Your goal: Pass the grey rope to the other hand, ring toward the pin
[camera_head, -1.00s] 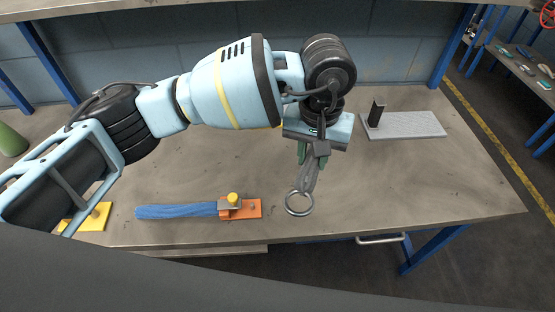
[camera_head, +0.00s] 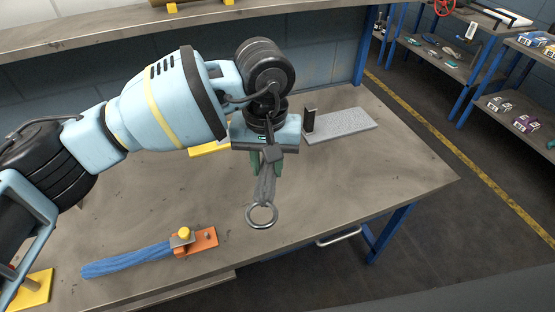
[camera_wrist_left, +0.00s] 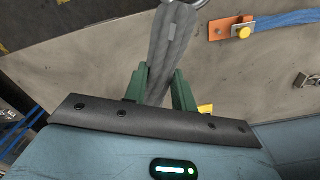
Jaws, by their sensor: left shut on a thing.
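My left gripper (camera_head: 266,165) is shut on the grey rope (camera_head: 265,186) and holds it above the table. The rope hangs down from the green fingers, with its metal ring (camera_head: 262,215) at the lower end. In the left wrist view the rope (camera_wrist_left: 172,45) lies between the two fingers (camera_wrist_left: 160,88), and the ring (camera_wrist_left: 190,3) is cut off by the top edge. An orange plate (camera_head: 208,242) with a small pin holds the end of a blue rope (camera_head: 130,260). A yellow plate (camera_head: 33,290) with a post stands at the lower left. My right gripper is out of view.
A grey plate (camera_head: 350,122) with a black upright block (camera_head: 309,121) lies behind, right of my gripper. A yellow piece (camera_head: 208,149) shows partly behind my wrist. The right of the table (camera_head: 400,165) is clear. Shelves with small items stand beyond the floor.

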